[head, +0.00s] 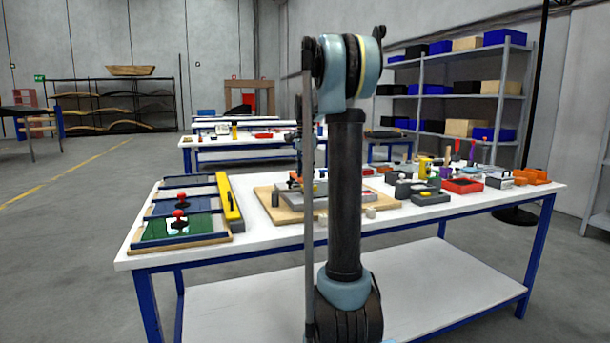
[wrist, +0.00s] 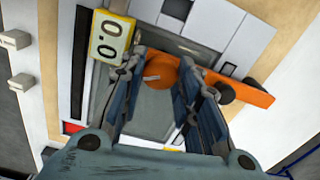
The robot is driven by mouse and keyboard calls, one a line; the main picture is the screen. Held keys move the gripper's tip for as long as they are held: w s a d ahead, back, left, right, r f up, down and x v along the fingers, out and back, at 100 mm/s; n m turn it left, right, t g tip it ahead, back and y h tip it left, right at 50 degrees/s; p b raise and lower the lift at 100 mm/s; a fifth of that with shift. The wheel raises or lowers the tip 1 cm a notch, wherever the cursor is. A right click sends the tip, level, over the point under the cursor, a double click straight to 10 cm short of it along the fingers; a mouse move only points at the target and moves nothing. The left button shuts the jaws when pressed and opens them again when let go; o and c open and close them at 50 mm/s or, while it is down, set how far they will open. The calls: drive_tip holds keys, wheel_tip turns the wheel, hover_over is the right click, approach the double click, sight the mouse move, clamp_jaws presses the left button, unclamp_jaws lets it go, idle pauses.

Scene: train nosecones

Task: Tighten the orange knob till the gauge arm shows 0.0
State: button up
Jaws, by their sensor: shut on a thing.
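In the wrist view the orange knob (wrist: 162,72) sits between the two blue fingers of my gripper (wrist: 163,75). The fingers are shut on it from both sides, and the left and right edges of the knob are partly hidden. A yellow-framed gauge display (wrist: 111,37) stands just left of the knob and reads 0.0, turned sideways. An orange bar (wrist: 245,90) with a dark round knob (wrist: 225,92) reaches out to the right.
On the white table (head: 400,222), a framed panel (head: 180,228) with red-topped handles and a yellow bar (head: 229,198) lie left of the board. Grey blocks, a red tray (head: 463,186) and orange parts (head: 530,176) crowd the right. The near table edge is mostly clear.

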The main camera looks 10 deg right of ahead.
drive_tip(key=o, duration=1.1)
wheel_tip(320, 180, up, 12)
drive_tip(key=shift+w+f, duration=0.1)
